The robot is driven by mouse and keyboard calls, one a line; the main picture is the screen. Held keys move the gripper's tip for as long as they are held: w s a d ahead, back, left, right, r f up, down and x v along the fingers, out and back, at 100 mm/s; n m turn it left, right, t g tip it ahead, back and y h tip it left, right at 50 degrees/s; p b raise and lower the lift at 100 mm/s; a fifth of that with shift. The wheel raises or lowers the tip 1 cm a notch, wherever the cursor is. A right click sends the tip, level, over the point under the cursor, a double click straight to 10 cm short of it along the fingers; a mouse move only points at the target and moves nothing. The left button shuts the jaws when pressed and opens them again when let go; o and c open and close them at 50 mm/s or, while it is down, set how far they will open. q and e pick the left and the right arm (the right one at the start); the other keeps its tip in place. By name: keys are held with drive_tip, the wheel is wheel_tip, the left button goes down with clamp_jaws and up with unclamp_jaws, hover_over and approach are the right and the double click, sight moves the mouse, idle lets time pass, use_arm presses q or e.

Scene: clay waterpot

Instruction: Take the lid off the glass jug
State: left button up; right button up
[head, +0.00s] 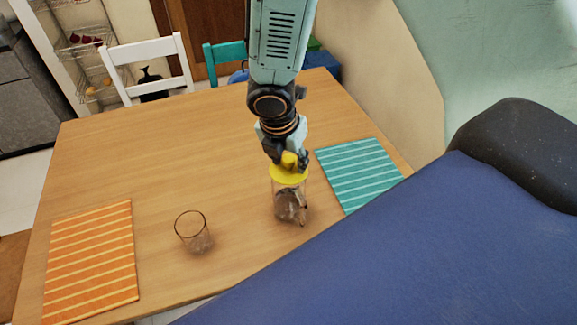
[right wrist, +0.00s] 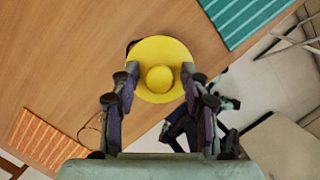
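The glass jug (head: 290,203) stands upright on the wooden table. Its round yellow lid (head: 284,175) sits on the jug's mouth and has a knob on top (head: 289,160). My right gripper (head: 289,159) points down from above, at the lid. In the right wrist view, its two fingers (right wrist: 160,78) are spread on either side of the knob (right wrist: 160,79), with a visible gap on each side. The lid disc (right wrist: 160,50) hides most of the jug in that view. My left gripper is not in view.
A teal striped mat (head: 358,173) lies just right of the jug and an orange striped mat (head: 92,260) lies at the left. The middle and far left of the table (head: 150,150) are bare. A white chair (head: 148,70) stands behind.

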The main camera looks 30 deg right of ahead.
drive_tip(key=shift+w+d+f, duration=0.1)
drive_tip(key=shift+w, duration=0.05)
drive_tip(key=c, duration=0.4)
clamp_jaws()
